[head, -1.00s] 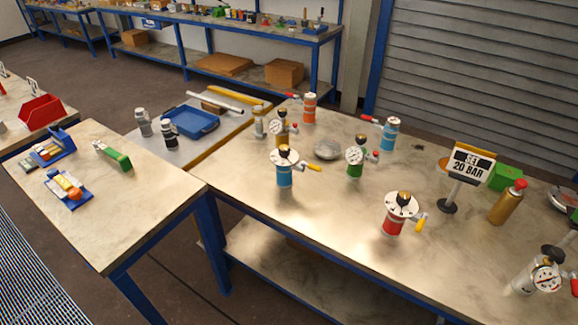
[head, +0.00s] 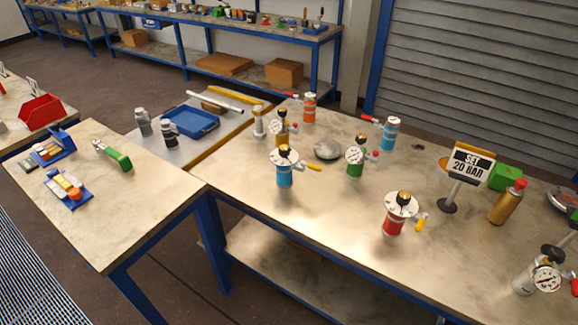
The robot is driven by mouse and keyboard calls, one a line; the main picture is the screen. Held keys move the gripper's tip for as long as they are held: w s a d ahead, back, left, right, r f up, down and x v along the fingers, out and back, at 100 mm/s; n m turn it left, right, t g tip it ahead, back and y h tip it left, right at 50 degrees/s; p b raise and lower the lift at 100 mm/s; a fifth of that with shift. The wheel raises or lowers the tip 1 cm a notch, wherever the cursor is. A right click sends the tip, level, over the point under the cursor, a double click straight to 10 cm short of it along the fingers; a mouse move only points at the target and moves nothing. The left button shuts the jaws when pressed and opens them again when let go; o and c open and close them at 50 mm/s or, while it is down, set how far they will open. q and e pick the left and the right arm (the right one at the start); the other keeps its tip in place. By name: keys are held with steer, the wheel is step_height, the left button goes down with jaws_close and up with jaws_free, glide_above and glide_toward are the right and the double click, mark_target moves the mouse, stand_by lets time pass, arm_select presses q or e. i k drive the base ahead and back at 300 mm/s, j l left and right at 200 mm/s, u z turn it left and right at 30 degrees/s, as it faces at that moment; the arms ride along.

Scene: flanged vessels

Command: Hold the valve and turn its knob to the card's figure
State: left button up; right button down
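A white card (head: 471,163) on a stand at the right of the large table reads "SET 20 BAR". Several valves with dials stand upright on this table. One has a red body (head: 393,225), a white dial, a dark knob on top and a yellow lever. A blue one (head: 284,174) with a dark knob and yellow lever stands to its left. A green one (head: 355,164) with a dial stands behind them, and a yellow-brown one (head: 282,136) farther back. A silver one (head: 527,279) with a dial is at the right front. Neither gripper is in view.
A gold bottle (head: 507,203) with a red cap and a green block (head: 506,177) stand near the card. Orange (head: 309,107) and blue (head: 389,134) cylinders stand at the back. A grey dome (head: 327,149) lies mid-table. The table's front middle is clear. A smaller table (head: 150,205) adjoins left.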

mark_target(284, 150)
steer(key=i+j+z, duration=0.15)
steer(key=i, duration=0.3)
steer(key=i+j+z, duration=0.1)
steer(key=i+j, duration=0.15)
steer(key=i, duration=0.2)
steer(key=i+j+z, duration=0.15)
steer(key=i+j, duration=0.15)
steer(key=i, duration=0.1)
